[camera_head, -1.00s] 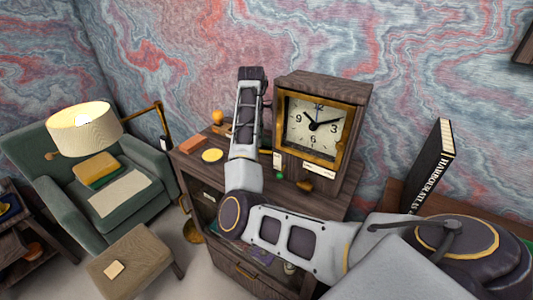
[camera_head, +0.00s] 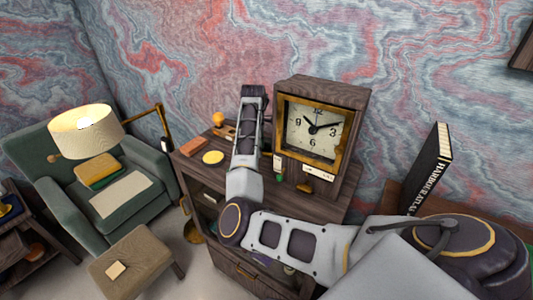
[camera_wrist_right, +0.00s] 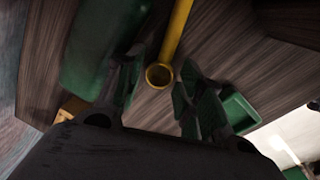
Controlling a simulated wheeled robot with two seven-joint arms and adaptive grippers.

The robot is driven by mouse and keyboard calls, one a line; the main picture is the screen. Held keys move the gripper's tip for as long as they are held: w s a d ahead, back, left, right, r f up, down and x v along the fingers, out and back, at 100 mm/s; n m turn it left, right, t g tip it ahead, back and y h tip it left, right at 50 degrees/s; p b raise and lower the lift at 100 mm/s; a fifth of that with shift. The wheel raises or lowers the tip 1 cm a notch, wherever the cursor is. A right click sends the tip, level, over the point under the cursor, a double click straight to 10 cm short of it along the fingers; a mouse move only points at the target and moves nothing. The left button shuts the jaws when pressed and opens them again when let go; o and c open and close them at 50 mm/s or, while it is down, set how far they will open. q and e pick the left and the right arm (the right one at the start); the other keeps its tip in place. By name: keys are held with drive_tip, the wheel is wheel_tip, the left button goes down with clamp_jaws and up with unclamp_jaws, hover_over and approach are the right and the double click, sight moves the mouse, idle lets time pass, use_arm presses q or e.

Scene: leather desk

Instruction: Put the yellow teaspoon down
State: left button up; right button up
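The yellow teaspoon (camera_wrist_right: 175,35) shows in the right wrist view as a straight yellow handle running up from a round, ring-like end. That end lies between the two fingers of my right gripper (camera_wrist_right: 162,82), with a visible gap on both sides, so the gripper looks open around it. Brown wood grain lies behind the spoon. In the head view my right forearm reaches up over the wooden cabinet left of the clock; its dark far end (camera_head: 252,92) shows, but the fingertips and spoon cannot be made out. My left gripper is not in view.
The gold-framed clock (camera_head: 315,128) stands close right of my forearm. A yellow disc (camera_head: 213,157), an orange-brown block (camera_head: 193,145) and a yellow knob (camera_head: 218,118) are to its left. In the wrist view a green box-like thing (camera_wrist_right: 238,110) sits beside the right finger.

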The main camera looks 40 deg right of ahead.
drive_tip(key=shift+f, duration=0.5)
drive_tip(key=c, duration=0.6)
drive_tip(key=shift+w+r, duration=0.1)
drive_tip(key=shift+w, duration=0.05)
